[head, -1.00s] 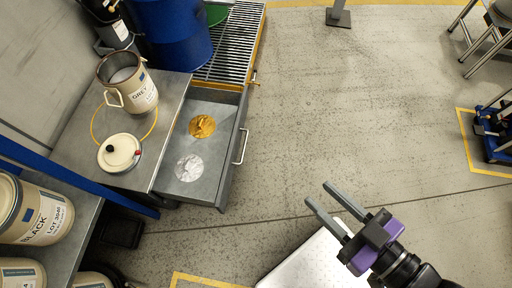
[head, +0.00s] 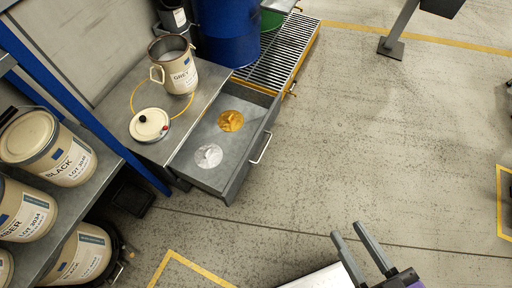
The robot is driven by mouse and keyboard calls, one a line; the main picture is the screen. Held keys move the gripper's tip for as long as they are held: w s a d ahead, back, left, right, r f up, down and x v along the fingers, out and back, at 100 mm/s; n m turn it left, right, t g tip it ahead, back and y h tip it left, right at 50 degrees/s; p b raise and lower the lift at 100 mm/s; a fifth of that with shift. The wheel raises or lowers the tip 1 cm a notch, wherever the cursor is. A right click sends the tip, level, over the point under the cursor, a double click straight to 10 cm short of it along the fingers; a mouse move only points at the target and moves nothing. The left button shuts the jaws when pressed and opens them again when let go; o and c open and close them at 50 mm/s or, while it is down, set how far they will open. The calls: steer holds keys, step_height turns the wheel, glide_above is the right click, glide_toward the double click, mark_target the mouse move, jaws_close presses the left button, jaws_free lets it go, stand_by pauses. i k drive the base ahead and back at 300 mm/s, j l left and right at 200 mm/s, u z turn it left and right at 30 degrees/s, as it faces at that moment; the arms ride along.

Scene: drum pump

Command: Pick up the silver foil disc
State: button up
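The silver foil disc (head: 208,156) lies flat in the front part of an open grey drawer (head: 236,177). A gold foil disc (head: 231,121) lies behind it in the same drawer, apart from it. My gripper (head: 348,229) is at the bottom right, over the floor, well to the right of and nearer than the drawer. Its two grey fingers are spread apart with nothing between them. Its purple body is partly cut off by the lower edge.
A blue drum (head: 230,35) stands on a grating (head: 277,61) behind. Labelled cans (head: 66,158) fill a shelf at left. Floor right of the drawer is clear.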

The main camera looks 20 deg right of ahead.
mark_target(208, 156)
steer(key=u, duration=0.45)
steer(key=i+l+u, duration=0.25)
steer(key=u, duration=0.2)
steer(key=i+l+u, duration=0.4)
steer(key=i+l, duration=0.15)
steer(key=l, duration=0.15)
steer(key=i+l+u, duration=0.1)
steer(key=l, duration=0.2)
steer(key=i+l, duration=0.2)
steer(key=l+u, duration=0.05)
steer(key=l, duration=0.05)
